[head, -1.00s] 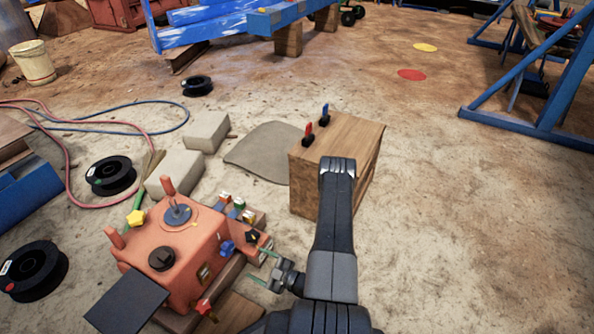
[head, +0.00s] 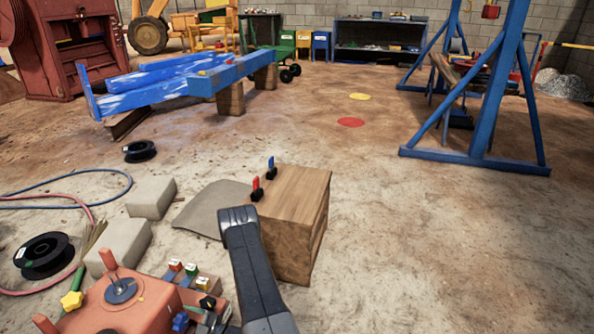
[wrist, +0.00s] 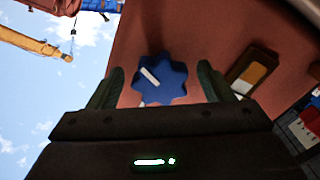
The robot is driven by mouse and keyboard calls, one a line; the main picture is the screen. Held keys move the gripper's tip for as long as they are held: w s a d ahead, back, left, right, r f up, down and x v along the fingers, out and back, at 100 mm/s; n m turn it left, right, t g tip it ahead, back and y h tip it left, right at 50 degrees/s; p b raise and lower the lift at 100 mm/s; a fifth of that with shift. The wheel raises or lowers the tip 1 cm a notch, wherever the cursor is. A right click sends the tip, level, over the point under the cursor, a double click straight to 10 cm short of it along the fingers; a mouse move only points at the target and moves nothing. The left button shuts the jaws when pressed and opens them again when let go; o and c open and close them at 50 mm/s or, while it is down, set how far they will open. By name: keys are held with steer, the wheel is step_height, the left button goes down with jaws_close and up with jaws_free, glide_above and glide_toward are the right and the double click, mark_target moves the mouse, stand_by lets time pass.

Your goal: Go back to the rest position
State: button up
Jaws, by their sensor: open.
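My gripper (wrist: 160,88) shows in the wrist view with its two fingers apart, one on each side of a blue star-shaped knob (wrist: 162,80) on a reddish face. The fingers do not appear to touch the knob. The box's lower part is cut off by the frame.
A wooden crate (head: 300,200) with a red and a blue switch on top stands beside my arm. Concrete blocks (head: 152,197), a cable spool (head: 44,255) and hoses lie left. A blue frame (head: 475,160) stands at right. The floor at lower right is clear.

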steer(key=shift+d, duration=0.15)
steer(key=p+v, duration=0.3)
steer(key=v, duration=0.8)
steer(key=b+x, duration=0.3)
steer(key=x, duration=0.8)
steer(key=shift+a, duration=0.3)
steer(key=shift+d+n, duration=0.2)
steer(key=shift+n, duration=0.6)
steer(key=n, duration=0.3)
steer(key=shift+w+r, duration=0.1)
steer(key=n, duration=0.5)
steer(key=shift+r+n, duration=0.15)
steer(key=shift+n, duration=0.15)
steer(key=n, duration=0.5)
steer(key=shift+r, duration=0.15)
steer(key=shift+r+n, duration=0.1)
steer(key=shift+n, duration=2.2)
